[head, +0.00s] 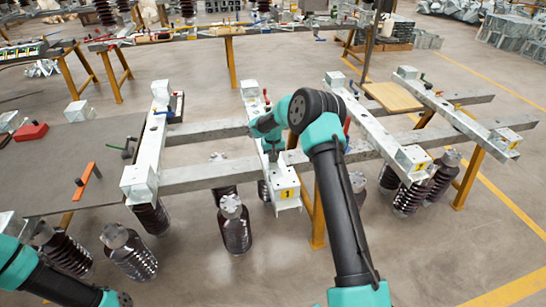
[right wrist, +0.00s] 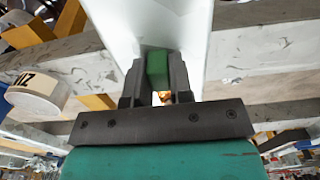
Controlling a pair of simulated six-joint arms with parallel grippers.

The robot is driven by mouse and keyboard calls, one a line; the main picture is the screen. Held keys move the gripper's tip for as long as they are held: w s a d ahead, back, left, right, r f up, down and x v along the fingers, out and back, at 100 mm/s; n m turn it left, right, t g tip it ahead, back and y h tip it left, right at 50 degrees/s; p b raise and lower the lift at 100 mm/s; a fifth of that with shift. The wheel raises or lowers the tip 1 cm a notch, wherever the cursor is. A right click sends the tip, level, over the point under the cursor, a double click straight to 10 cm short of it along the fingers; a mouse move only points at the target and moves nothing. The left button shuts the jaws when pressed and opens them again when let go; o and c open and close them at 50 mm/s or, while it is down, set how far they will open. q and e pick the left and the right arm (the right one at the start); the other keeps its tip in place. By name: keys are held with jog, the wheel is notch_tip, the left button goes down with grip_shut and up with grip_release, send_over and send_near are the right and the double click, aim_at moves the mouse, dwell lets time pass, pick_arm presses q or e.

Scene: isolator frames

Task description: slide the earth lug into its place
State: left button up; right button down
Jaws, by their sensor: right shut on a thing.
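My right gripper (right wrist: 157,85) is shut on a green block-like piece, which I take to be the earth lug (right wrist: 157,68). A small coppery bit shows below it between the fingers. In the head view the right gripper (head: 273,152) points down at the middle white frame beam (head: 250,98), behind the yellow tag marked 1 (head: 287,193). The lug is too small to make out there, and its contact with the beam cannot be told. The white beam (right wrist: 150,18) also lies beyond the fingers in the wrist view. My left gripper is out of view; only its arm shows at lower left.
Grey cross rails (head: 200,179) join the white beams. Dark ribbed insulators (head: 234,225) stand below them. A similar green piece (head: 124,148) is by the left beam. An orange bar tool (head: 88,179) and a red box (head: 30,132) lie on the grey table (head: 90,140) at left.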

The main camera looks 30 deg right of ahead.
dwell(0.4)
jog(key=c, duration=0.9)
grip_release()
jog(key=shift+c, duration=1)
jog(key=shift+r, duration=0.1)
jog(key=shift+r, duration=4.9)
